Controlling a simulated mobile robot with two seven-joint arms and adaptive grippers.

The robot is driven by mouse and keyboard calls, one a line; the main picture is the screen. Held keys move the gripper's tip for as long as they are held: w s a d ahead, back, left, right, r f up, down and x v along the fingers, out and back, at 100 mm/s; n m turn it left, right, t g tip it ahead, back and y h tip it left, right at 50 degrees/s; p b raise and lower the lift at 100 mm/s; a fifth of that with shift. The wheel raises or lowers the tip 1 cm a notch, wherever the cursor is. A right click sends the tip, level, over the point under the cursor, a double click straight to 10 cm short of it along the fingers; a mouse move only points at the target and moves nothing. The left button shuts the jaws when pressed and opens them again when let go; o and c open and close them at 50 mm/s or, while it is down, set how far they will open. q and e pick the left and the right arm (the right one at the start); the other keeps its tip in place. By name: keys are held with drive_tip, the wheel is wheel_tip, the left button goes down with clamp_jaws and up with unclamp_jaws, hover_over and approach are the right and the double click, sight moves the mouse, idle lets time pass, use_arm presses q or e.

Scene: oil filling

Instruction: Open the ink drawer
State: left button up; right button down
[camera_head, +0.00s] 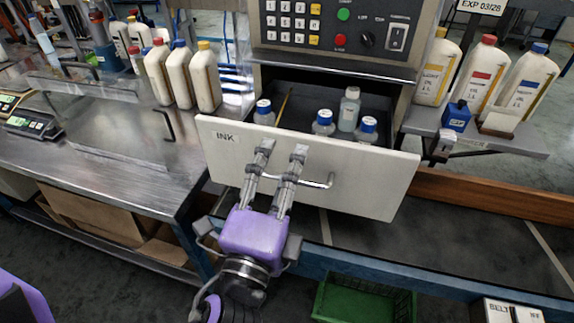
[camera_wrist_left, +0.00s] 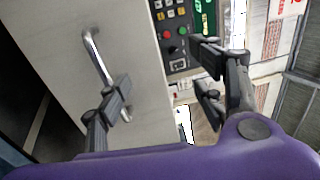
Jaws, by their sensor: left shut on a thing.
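The ink drawer (camera_head: 380,178), a pale front panel labelled INK, stands pulled out under the control panel, with its dark inside showing. Its silver bar handle (camera_head: 318,184) is on the front and also shows in the left wrist view (camera_wrist_left: 97,58). My left gripper (camera_head: 282,150) is at the drawer front, its two fingers reaching up across the left part of the handle. It is shut on the handle, with its fingers spaced apart; the exact contact is hard to see. My right gripper is not in view.
Several blue-capped bottles (camera_head: 323,123) and a grey-capped bottle (camera_head: 349,108) stand in the drawer. White jugs (camera_head: 205,80) stand left, more jugs (camera_head: 484,72) on the right shelf. A green crate (camera_head: 363,302) lies below. The floor in front is partly clear.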

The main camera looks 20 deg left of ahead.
use_arm(q)
drive_tip(key=shift+s+f, duration=0.1)
drive_tip(key=shift+s, duration=0.55)
drive_tip(key=c, duration=0.7)
drive_tip(key=shift+o, duration=0.2)
drive_tip(key=shift+s+f, duration=0.5)
drive_tip(key=shift+s, duration=0.25)
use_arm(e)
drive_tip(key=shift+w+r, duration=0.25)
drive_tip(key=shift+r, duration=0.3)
use_arm(q)
drive_tip(key=shift+p, duration=0.3)
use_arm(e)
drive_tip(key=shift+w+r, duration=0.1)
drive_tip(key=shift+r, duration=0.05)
